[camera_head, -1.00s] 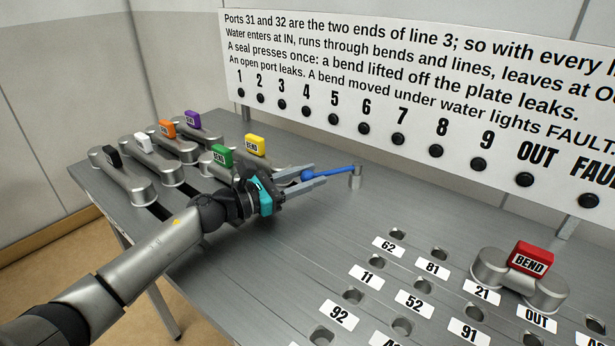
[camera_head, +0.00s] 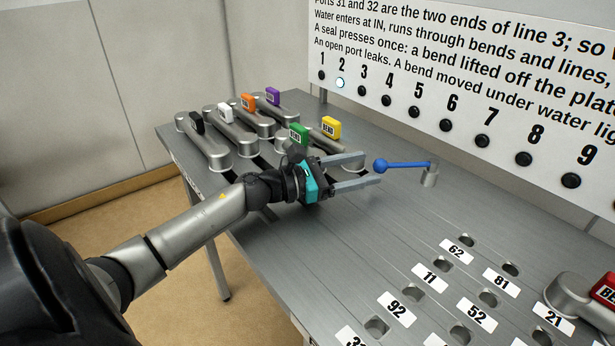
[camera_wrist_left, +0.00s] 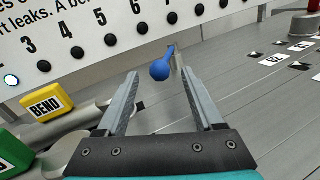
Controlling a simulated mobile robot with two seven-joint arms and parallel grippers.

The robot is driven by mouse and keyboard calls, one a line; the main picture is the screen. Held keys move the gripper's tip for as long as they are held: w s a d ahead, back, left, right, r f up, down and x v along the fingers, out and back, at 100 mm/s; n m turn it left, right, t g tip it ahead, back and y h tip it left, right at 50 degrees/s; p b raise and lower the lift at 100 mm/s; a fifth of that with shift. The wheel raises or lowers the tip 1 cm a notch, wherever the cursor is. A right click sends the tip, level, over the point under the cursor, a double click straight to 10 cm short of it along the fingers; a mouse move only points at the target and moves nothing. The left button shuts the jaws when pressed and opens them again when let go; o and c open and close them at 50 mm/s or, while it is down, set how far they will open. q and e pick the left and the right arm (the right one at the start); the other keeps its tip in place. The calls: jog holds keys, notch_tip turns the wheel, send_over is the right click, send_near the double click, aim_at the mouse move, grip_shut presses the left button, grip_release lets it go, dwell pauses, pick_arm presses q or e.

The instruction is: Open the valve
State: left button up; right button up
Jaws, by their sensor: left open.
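The valve is a blue lever (camera_head: 405,165) with a round knob on a short metal post (camera_head: 430,178) on the grey table. The lever points left from the post, toward my left gripper (camera_head: 370,168). This gripper is open and empty, its fingertips just short of the knob. In the left wrist view the blue knob (camera_wrist_left: 160,70) shows between and just beyond the two fingertips (camera_wrist_left: 159,78), apart from both. My right gripper is out of view.
Several bends with coloured blocks, including a yellow one (camera_head: 331,126) and a green one (camera_head: 298,135), stand behind my left gripper. A red bend (camera_head: 575,300) sits at the right among labelled ports. Lamp 2 (camera_head: 340,83) on the white panel is lit; other visible lamps are dark.

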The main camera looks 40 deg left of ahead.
pick_arm(q)
jog(key=v, duration=1.1)
jog(key=shift+s+a+f, duration=0.25)
jog(key=shift+a, duration=0.1)
